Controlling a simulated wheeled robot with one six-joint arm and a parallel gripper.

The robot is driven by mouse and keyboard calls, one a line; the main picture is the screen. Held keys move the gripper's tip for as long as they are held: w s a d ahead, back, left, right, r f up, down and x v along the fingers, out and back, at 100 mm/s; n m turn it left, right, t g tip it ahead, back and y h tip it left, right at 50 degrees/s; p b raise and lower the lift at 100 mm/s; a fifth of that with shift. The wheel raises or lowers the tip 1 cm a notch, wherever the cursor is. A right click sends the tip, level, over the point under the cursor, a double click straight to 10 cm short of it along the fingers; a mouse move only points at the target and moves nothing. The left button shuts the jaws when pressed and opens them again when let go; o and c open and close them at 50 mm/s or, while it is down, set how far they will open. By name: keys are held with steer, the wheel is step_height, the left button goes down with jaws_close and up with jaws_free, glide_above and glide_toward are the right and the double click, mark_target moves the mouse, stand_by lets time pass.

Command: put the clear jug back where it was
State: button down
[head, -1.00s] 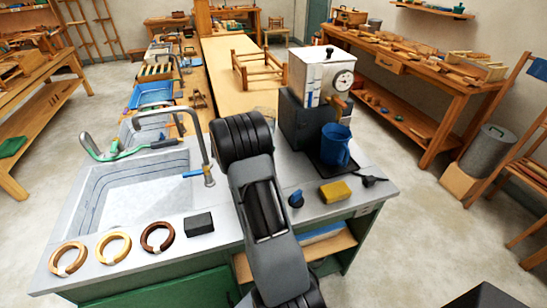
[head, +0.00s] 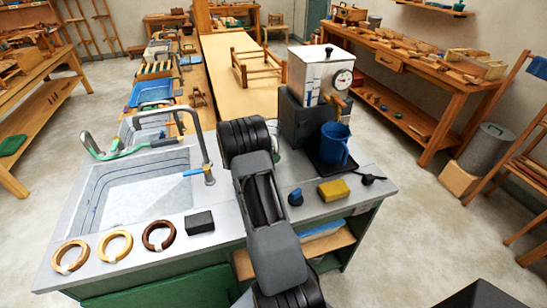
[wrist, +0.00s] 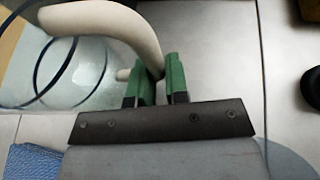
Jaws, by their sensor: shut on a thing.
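The clear jug (wrist: 88,62) shows in the wrist view at the upper left, see-through, with a dark blue line around it and a thick cream handle (wrist: 118,20). My gripper (wrist: 160,82) has its green fingers on either side of the handle's end and is shut on it. Only part of the jug is in that view, so I cannot tell whether its base touches the counter. In the head view my arm covers the gripper and nearly all of the jug, behind the sink's right side.
The sink counter (head: 228,222) holds a blue mug (head: 335,143) under a white dispenser with a dial (head: 318,70), a yellow sponge (head: 333,191), a black block (head: 199,222) and several rings. The tap (head: 203,140) stands left of my arm. A blue cloth (wrist: 32,162) lies near the jug.

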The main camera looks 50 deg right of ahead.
steer(key=shift+f, duration=0.15)
steer(key=c, duration=1.6)
jaws_free()
steer(key=shift+f, duration=0.1)
steer(key=o, duration=0.5)
steer(key=shift+r, duration=0.4)
steer(key=b+v, duration=0.1)
steer(key=v, duration=1)
steer(key=shift+w+a, duration=0.1)
steer(key=shift+a, duration=0.15)
steer(key=s+a+r+m+t+y, duration=0.2)
steer(key=s+a+r+m+y, duration=0.1)
steer(key=a, duration=0.6)
steer(key=s+a+r+m+t+y, duration=0.3)
steer(key=s+a+m+y, duration=0.2)
steer(key=s+a, duration=0.3)
steer(key=s+a+r+m+t+y, duration=0.2)
steer(key=s+a+m+y, duration=0.3)
steer(key=a, duration=0.5)
steer(key=shift+s+r+m+t, duration=0.4)
steer(key=shift+s+r+m, duration=0.2)
steer(key=shift+r+m, duration=0.1)
